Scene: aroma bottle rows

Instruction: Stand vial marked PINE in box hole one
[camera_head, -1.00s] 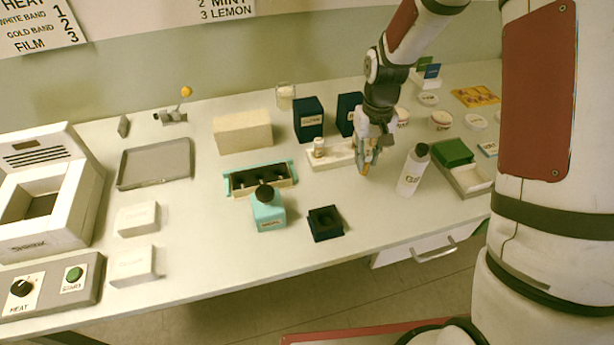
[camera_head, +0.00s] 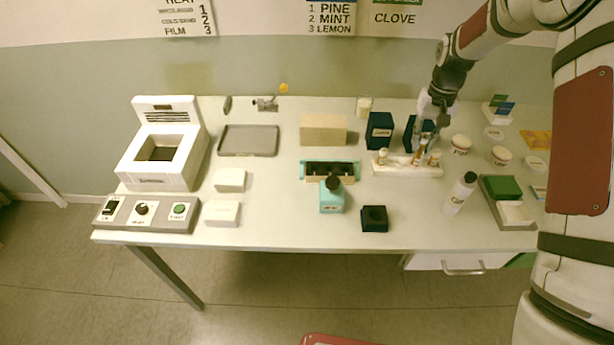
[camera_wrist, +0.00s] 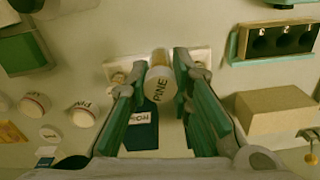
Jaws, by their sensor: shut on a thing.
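I cannot tell whether the vial's lower end is clear of the rack. Another vial (camera_head: 383,156) stands at the rack's left end. The box with holes, teal and beige (camera_head: 312,174), is left of the rack; its dark holes show in the wrist view (camera_wrist: 262,45).
A teal bottle (camera_head: 332,198) stands in front of the holed box and hides part of it. A dark square holder (camera_head: 374,219) is right of that bottle. Dark blue boxes (camera_head: 379,131) and a beige block (camera_head: 323,129) stand behind. A white bottle (camera_head: 460,194) is front right.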

